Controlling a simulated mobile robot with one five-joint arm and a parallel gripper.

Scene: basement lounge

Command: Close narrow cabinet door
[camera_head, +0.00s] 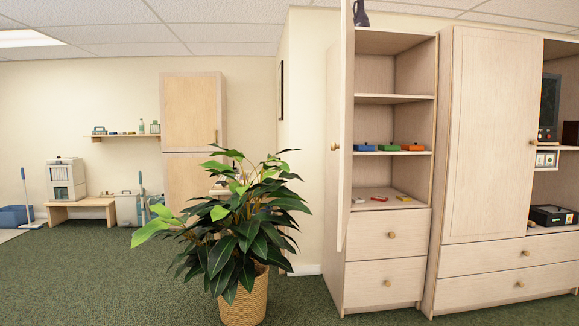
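The narrow cabinet (387,281) stands right of centre, pale wood, with two drawers below open shelves. Its door (344,140) stands wide open, hinged on the cabinet's left side and seen nearly edge-on, with a round knob (335,147). The shelves show inside. Blue, green and orange boxes (389,148) sit on the middle shelf, and small coloured items (379,198) lie on the lower one. A dark jug (361,14) stands on top. My gripper is not in view.
A potted plant (243,296) stands on the green carpet just left of the cabinet. A wide cabinet (489,140) with a shut door adjoins on the right. A tall cupboard (191,110) and low bench (82,203) stand at the back left. Carpet is clear at front left.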

